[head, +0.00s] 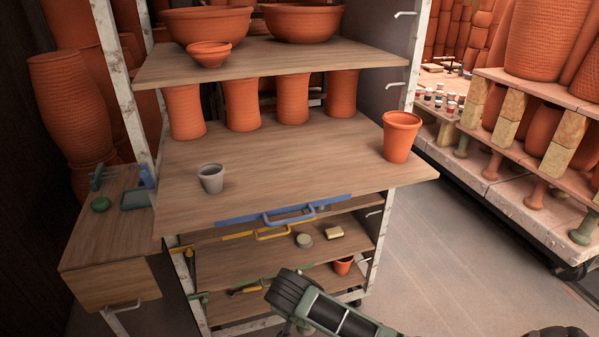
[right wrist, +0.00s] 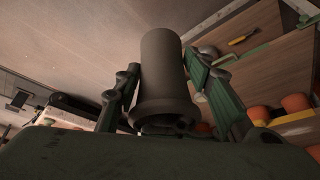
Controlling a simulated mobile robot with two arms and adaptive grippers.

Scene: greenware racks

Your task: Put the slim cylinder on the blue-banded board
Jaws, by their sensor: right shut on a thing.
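The slim cylinder (right wrist: 162,75), dark grey-brown with a wider flared end toward the palm, stands between the fingers of my right gripper (right wrist: 167,88) in the right wrist view. The gripper is shut on it. In the head view only part of my right arm shows at the bottom, and I cannot make out the cylinder there. The blue-banded board (head: 285,168) is a wooden rack shelf with a blue strip and handle on its front edge. My right arm is in front of and below it. My left gripper is not in view.
On the blue-banded board stand a small grey cup (head: 211,178), an orange pot (head: 398,140) and several tall pots at the back. Its front middle is clear. A yellow-banded board (head: 285,253) lies below it, and a shelf with bowls (head: 270,62) hangs above.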

